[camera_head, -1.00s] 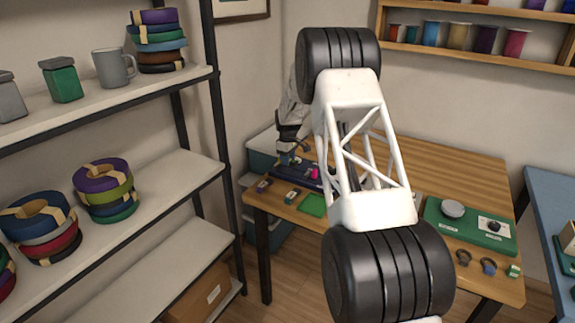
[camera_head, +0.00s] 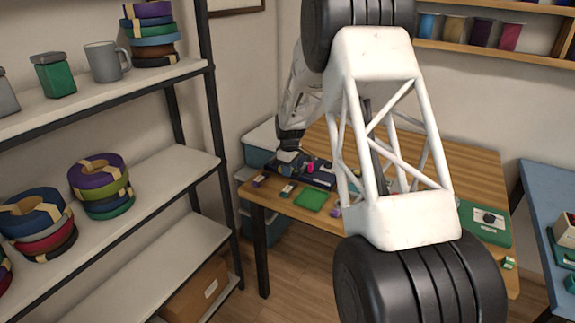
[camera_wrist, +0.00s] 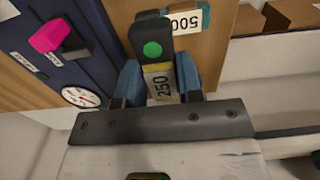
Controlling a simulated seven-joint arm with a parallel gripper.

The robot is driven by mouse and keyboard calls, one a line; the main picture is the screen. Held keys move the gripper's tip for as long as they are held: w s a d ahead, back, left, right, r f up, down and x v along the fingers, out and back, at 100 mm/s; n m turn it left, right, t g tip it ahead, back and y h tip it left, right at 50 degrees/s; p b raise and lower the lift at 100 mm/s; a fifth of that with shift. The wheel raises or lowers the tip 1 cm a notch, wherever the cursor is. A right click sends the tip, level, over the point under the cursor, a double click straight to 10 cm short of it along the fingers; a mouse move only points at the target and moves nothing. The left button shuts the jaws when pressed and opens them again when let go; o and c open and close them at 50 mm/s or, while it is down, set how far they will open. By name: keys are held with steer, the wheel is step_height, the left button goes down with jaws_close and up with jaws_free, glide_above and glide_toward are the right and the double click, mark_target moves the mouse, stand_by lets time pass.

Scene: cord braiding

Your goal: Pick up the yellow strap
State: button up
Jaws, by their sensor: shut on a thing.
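In the wrist view, my gripper (camera_wrist: 160,78) has two blue fingers closed on a pale yellow piece marked "250" (camera_wrist: 161,86). A dark green block with a bright green dot (camera_wrist: 151,40) adjoins this piece just beyond the fingers. I cannot tell whether the yellow piece is the strap itself or a label on the block. In the head view, my gripper (camera_head: 287,156) is small and low over the table's far left part, and what it holds is not clear there.
A navy board (camera_wrist: 55,60) with a pink knob (camera_wrist: 48,36) and a dial lies close left of the gripper. A green mat (camera_head: 312,199) lies on the wooden table. Shelves with strap rolls (camera_head: 100,185) stand at left.

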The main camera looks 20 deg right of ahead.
steer(key=shift+s+a+r, duration=0.1)
steer(key=shift+s, duration=1)
